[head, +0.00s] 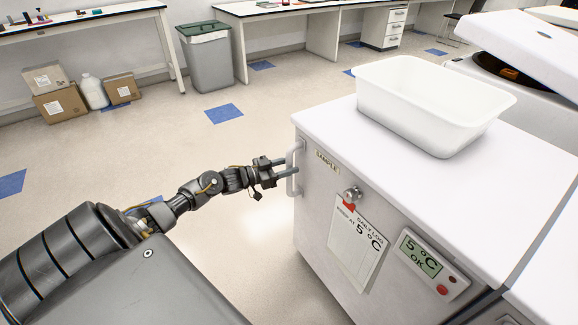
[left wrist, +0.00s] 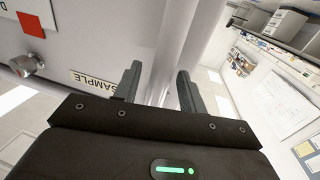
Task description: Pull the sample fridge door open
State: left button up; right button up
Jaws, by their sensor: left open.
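The sample fridge (head: 325,215) stands at the right in the head view, and its door looks closed. A pale bar handle (head: 291,178) stands upright near the door's left edge, beside the SAMPLE label (head: 327,161). My left gripper (head: 286,170) is at the handle, with its fingers pointing toward the door. In the left wrist view the two fingers (left wrist: 158,88) are apart, with the pale handle bar (left wrist: 184,45) between and beyond them. I cannot tell whether either finger touches it. My right gripper is not in view.
A white tub (head: 425,110) sits on the fridge top. A latch knob (head: 352,193), a log sheet (head: 357,245) and a temperature display (head: 425,262) are on the front. The floor left of the fridge is clear. A grey bin (head: 207,62) and boxes (head: 60,103) stand farther back.

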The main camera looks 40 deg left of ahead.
pick_arm(q)
jog(key=shift+w+d, duration=0.2)
jog(key=shift+w, duration=0.25)
grip_shut()
jog(key=shift+a, duration=0.1)
jog(key=shift+s, duration=0.15)
